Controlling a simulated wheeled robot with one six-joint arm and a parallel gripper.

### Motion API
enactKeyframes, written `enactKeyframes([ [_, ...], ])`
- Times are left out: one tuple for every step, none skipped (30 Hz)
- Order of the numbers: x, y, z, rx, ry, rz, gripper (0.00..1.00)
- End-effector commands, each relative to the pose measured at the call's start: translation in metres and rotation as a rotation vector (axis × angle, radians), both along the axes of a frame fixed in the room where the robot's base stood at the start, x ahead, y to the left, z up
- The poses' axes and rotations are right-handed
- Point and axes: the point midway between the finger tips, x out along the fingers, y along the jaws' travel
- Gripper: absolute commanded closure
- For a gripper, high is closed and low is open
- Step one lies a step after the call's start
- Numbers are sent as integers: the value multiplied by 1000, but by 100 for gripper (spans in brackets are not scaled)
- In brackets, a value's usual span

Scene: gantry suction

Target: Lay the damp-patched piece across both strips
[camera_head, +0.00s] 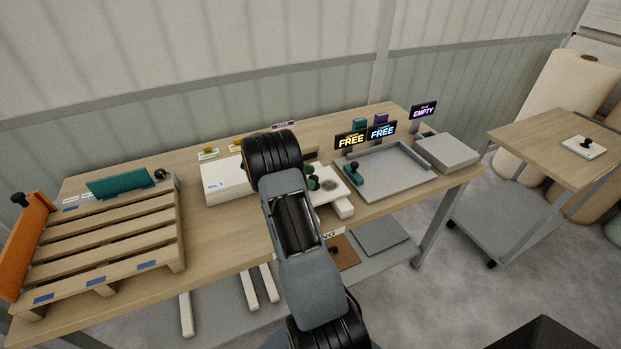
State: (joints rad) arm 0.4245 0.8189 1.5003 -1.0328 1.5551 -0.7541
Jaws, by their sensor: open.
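A pale flat piece (340,189) with a dark grey patch lies on the table right of my arm, partly covered by it. A dark knob sits near the patch. A short white bar (345,209) shows at the piece's front edge; I cannot tell whether it is one of the strips. Several long white bars show below the table's front edge, one at the left (187,315); I cannot tell whether the strips are among them. My gripper is hidden behind my own arm, which rises across the middle. Small dark green round parts beside the arm are unclear.
A wooden pallet (110,252) with a teal board (118,186) and an orange board (26,245) fills the table's left. A white box (224,184) stands left of my arm. A grey tray (407,187) and grey block (447,152) stand right. A side table (545,143) stands apart.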

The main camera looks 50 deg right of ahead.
Motion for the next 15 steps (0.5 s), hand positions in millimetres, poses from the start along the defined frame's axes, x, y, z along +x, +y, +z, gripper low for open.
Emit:
enactKeyframes([
  [6, 5, 2, 0, -3, 3, 35],
  [9, 8, 4, 0, -4, 3, 35],
  [14, 14, 6, 0, -3, 3, 35],
  [19, 17, 9, -1, -4, 4, 35],
  [23, 21, 11, -2, -5, 3, 35],
  [29, 27, 14, 0, -4, 5, 35],
  [33, 31, 17, 0, -5, 3, 35],
  [37, 35, 19, -1, -5, 4, 35],
  [43, 41, 23, -2, -5, 3, 35],
  [46, 44, 25, -1, -4, 4, 35],
  [50, 48, 27, 0, -5, 3, 35],
  [55, 53, 30, 0, -5, 3, 35],
  [59, 56, 33, -1, -5, 3, 35],
  [62, 60, 35, -1, -4, 2, 35],
  [66, 64, 37, 0, -5, 3, 35],
])
